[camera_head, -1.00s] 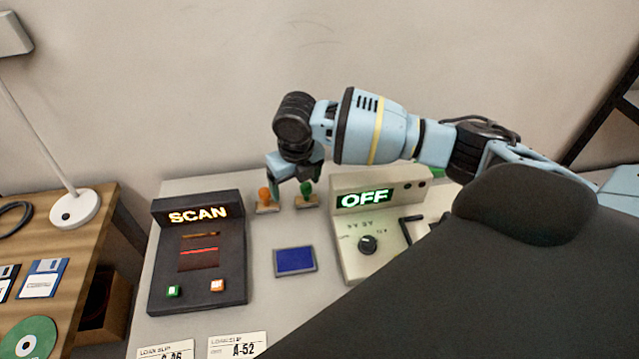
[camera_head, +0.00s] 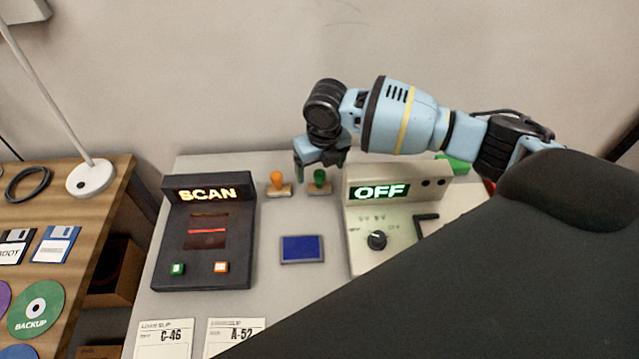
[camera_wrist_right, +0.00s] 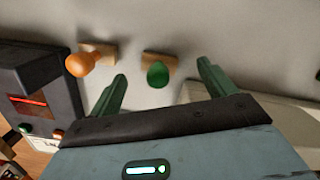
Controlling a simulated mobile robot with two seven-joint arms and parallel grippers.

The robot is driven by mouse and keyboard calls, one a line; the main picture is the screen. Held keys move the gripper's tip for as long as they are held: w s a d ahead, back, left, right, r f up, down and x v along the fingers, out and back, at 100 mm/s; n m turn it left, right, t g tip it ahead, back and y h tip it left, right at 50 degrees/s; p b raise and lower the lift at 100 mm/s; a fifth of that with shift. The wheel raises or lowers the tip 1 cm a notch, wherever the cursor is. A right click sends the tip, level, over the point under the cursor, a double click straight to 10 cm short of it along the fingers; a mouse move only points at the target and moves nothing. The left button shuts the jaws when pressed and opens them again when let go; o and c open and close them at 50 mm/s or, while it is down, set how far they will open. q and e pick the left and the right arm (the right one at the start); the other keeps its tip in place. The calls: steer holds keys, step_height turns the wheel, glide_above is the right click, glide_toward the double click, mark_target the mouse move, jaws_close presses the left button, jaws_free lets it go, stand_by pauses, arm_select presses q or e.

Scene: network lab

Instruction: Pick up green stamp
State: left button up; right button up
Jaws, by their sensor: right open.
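The green stamp (camera_head: 320,180) stands upright on a small wooden base at the back of the grey table, right of the orange stamp (camera_head: 277,181). My right gripper (camera_head: 319,172) is open and empty, at the green stamp with its fingers just behind or above it. In the right wrist view the green stamp (camera_wrist_right: 158,73) shows between and beyond the two green fingertips (camera_wrist_right: 162,75), and neither finger clearly touches it. The orange stamp (camera_wrist_right: 82,64) lies outside the left finger there. My left gripper is not in view.
A black SCAN device (camera_head: 205,235) stands at left and a beige OFF device (camera_head: 372,240) close right of the green stamp. A blue pad (camera_head: 302,249) lies in front. The wall (camera_head: 230,80) is close behind.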

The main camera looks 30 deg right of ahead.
mark_target(319, 181)
steer(key=shift+a+f, duration=0.15)
steer(key=shift+f, duration=1.15)
steer(key=shift+a+f, duration=0.1)
steer(key=shift+f, duration=1.15)
steer(key=shift+c, duration=0.2)
steer(key=c, duration=1)
steer(key=shift+r, duration=0.1)
step_height(319, 181, up, 9)
steer(key=shift+f, duration=0.2)
steer(key=shift+r+p, duration=0.3)
steer(key=shift+r, duration=0.35)
